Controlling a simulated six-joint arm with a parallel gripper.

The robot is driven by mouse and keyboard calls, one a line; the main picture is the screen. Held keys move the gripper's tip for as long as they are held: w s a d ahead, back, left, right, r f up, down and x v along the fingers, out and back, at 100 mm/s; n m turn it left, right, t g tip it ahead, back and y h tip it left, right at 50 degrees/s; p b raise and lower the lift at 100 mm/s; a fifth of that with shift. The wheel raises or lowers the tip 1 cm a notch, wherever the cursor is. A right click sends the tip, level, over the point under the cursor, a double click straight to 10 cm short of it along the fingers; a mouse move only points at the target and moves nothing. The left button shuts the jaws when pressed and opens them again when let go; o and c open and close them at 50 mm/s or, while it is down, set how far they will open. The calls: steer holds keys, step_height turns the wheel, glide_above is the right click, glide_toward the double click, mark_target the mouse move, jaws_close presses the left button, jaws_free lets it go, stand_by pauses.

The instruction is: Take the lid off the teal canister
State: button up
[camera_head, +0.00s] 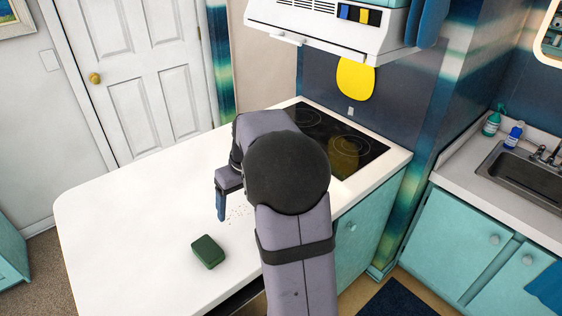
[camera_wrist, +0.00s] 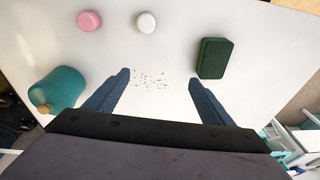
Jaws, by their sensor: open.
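The teal canister (camera_wrist: 62,86) stands on the white counter at the left of the wrist view. A brown knob (camera_wrist: 39,97) shows at its near end, on what appears to be the lid; the seam is too small to make out. In the head view I cannot see the canister; my arm may hide it. My gripper (camera_wrist: 159,78) is open and empty, its two dark blue fingers apart above the counter. The canister is left of the left finger, apart from it. In the head view my gripper (camera_head: 221,206) points down over the counter.
A dark green block (camera_head: 208,252), sponge-like, lies on the counter (camera_head: 120,220); it also shows right of my fingers in the wrist view (camera_wrist: 213,58). Crumbs (camera_wrist: 150,80) lie between. Pink (camera_wrist: 89,21) and white (camera_wrist: 146,22) round items stand beyond. A black cooktop (camera_head: 350,150) is behind.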

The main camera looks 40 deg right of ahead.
steer(key=shift+w+d+r+n+t+h+p, duration=0.15)
steer(key=shift+w+d+r+t+p, duration=0.4)
steer(key=shift+d, duration=2.9)
steer(key=shift+w+d+r+n+t+h+p, duration=0.15)
steer(key=shift+w+d+r+p, duration=0.75)
steer(key=shift+d, duration=2.6)
steer(key=shift+w+d+r+t+h+p, duration=0.1)
steer(key=shift+w+d+r+t+p, duration=0.65)
steer(key=shift+d, duration=2.7)
steer(key=shift+g, duration=0.25)
steer(key=shift+w+p+x, duration=0.15)
steer(key=shift+p+x, duration=0.4)
steer(key=shift+x, duration=0.8)
steer(key=shift+w+p+x, duration=0.15)
steer(key=shift+p+x, duration=0.4)
steer(key=shift+x, duration=0.85)
steer(key=shift+d+r, duration=0.15)
steer(key=shift+c, duration=0.6)
